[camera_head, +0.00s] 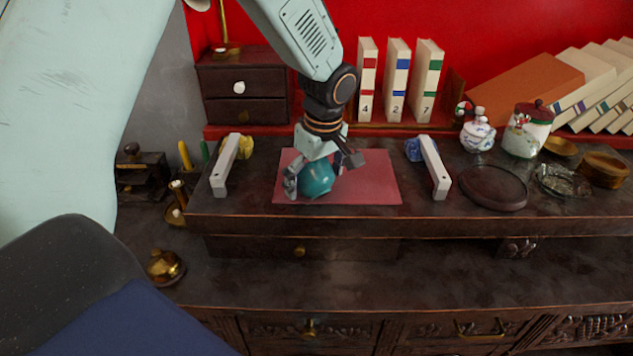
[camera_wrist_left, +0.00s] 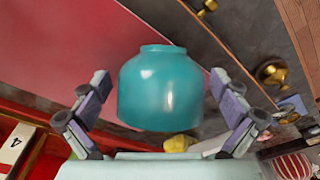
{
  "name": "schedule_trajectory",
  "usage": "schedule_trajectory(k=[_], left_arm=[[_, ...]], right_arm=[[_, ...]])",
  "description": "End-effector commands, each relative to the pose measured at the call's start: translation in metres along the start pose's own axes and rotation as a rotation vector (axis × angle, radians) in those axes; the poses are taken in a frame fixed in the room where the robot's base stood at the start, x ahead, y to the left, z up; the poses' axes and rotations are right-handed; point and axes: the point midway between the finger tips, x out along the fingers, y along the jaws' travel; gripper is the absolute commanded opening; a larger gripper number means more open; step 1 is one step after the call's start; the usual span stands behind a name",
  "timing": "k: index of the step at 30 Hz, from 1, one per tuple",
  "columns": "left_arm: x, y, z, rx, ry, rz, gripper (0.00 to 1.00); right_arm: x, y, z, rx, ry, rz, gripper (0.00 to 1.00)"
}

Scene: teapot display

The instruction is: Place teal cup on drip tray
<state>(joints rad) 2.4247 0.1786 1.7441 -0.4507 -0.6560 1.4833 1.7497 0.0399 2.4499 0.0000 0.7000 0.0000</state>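The teal cup (camera_head: 316,179) is on the pink mat (camera_head: 375,185) on the dark raised shelf. It is round and glossy, and its narrow neck shows in the left wrist view (camera_wrist_left: 160,92). My left gripper (camera_head: 318,181) is low over the mat with its fingers on either side of the cup. In the left wrist view the fingers are spread, with narrow gaps to the cup's sides. A dark round tray (camera_head: 493,204), which may be the drip tray, lies on the shelf to the right. My right gripper is not in view.
A white-and-blue pot (camera_head: 478,136), a red-lidded jar (camera_head: 527,130) and a glass dish (camera_head: 563,181) stand around the dark tray. Upright books (camera_head: 397,80) stand behind. The dark tray's top looks bare.

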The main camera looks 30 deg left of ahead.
Motion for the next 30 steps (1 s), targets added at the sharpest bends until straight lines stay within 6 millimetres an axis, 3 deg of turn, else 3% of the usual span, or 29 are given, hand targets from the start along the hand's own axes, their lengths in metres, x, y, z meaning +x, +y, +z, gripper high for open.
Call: schedule_trajectory(k=[22,30], left_arm=[[-0.0004,0.0001,-0.0001,0.001,0.0,0.0,0.33],[-0.0097,0.0006,-0.0018,0.001,0.001,0.002,0.32]], right_arm=[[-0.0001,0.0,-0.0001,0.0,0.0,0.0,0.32],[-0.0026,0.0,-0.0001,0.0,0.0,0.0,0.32]])
